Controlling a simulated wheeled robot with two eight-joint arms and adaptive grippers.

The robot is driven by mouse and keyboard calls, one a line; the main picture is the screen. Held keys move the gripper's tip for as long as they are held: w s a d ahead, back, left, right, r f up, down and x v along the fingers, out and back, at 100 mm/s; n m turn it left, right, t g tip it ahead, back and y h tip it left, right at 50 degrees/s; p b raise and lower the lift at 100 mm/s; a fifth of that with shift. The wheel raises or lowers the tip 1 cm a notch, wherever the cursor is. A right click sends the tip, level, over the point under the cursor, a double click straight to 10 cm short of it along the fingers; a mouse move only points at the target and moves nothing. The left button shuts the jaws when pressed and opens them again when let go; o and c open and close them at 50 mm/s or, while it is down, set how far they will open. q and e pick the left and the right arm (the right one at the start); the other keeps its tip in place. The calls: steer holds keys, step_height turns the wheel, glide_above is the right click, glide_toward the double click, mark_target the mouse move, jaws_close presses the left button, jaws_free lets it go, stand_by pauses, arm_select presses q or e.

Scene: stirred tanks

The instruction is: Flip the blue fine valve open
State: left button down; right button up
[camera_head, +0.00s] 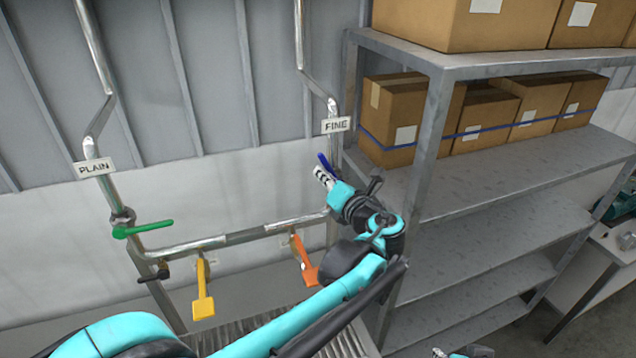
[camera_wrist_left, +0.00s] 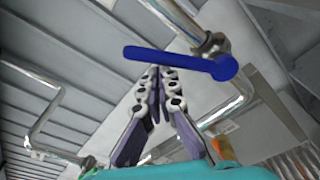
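The blue fine valve handle (camera_head: 324,161) sits on the vertical pipe under the FINE sign (camera_head: 336,125). In the left wrist view the blue lever (camera_wrist_left: 175,58) points left from its pivot, crosswise to the pipe. My left gripper (camera_head: 320,172) is right at the lever in the head view. In the wrist view its fingertips (camera_wrist_left: 160,73) meet just below the lever, with nothing visible between them. Whether they touch the lever I cannot tell. The pivot is hidden in the head view. A bit of white and teal at the bottom edge (camera_head: 450,353) may be my right gripper.
A green lever (camera_head: 145,228) sits on the PLAIN pipe at left. Yellow (camera_head: 203,290) and orange (camera_head: 305,262) levers hang below the cross pipe. A metal shelf (camera_head: 480,200) with cardboard boxes (camera_head: 403,120) stands close to the right of my left arm.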

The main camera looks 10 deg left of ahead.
arm_select(q)
steer(key=w+d+r, duration=0.1)
steer(key=w+d, duration=0.1)
steer(key=shift+d+r+b, duration=0.35)
steer(key=shift+d+r, duration=0.15)
stand_by(0.6)
